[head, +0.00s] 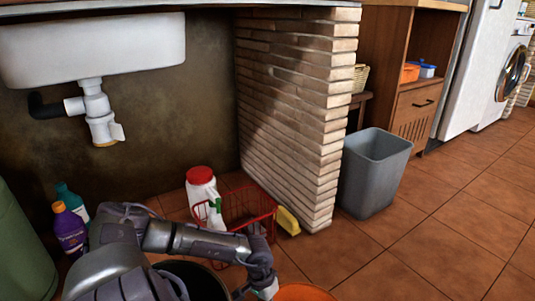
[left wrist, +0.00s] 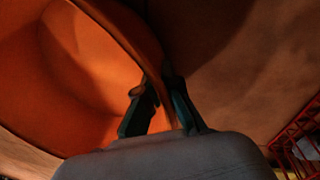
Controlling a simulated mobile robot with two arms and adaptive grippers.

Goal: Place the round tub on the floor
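The round tub is orange, and its rim (head: 305,292) shows at the bottom edge of the head view, mostly cut off. In the left wrist view its wall and hollow inside (left wrist: 85,75) fill the left side. My left gripper (left wrist: 164,100) has one finger inside the tub and one outside, closed on the wall at the rim. In the head view my left gripper (head: 264,291) is at the bottom edge, beside the tub, with its fingertips largely hidden. My right gripper is in neither view. Whether the tub touches the floor cannot be told.
A red wire basket (head: 245,212) with bottles stands by the brick wall (head: 295,115). A grey bin (head: 374,172) stands right of the wall. A purple bottle (head: 70,230) is at left, under the sink (head: 95,48). Tiled floor (head: 440,225) at right is clear.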

